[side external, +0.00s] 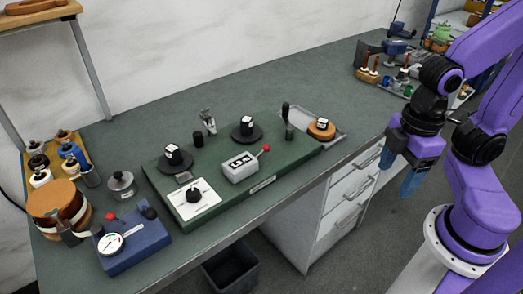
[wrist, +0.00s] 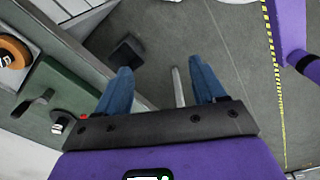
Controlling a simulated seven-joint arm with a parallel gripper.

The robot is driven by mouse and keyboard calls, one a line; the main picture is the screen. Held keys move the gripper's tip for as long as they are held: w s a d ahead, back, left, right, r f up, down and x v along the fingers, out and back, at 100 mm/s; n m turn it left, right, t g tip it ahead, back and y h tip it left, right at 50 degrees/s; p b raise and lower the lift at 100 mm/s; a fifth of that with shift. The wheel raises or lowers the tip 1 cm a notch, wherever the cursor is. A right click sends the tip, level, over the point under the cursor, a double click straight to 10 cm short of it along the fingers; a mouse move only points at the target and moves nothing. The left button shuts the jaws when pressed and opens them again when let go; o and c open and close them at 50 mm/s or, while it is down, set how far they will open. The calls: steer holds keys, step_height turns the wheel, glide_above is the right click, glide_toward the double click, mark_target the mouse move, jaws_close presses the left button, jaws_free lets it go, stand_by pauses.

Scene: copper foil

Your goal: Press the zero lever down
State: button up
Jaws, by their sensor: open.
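A grey counter box (side external: 240,167) with a raised lever, tipped by a red ball (side external: 266,148), sits on the green board (side external: 215,215). A blue gauge box (side external: 135,245) at the bench's left also has a red-tipped lever (side external: 111,216). No readable label shows which lever is the zero lever. My gripper (side external: 398,172) is open and empty, with its blue fingers pointing down, off the bench's front edge and well right of both levers. In the wrist view its fingers (wrist: 161,66) are apart over the floor. A red spot (wrist: 84,117) shows beside the gripper's bar.
Black knobs (side external: 247,128), a toggle clamp (side external: 208,121) and an orange disc (side external: 321,129) stand on or behind the board. Drawers (side external: 345,195) hang below the bench, with a dark bin (side external: 232,268) on the floor. The bench top behind the board is mostly clear.

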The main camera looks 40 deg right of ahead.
jaws_close()
stand_by(1.4)
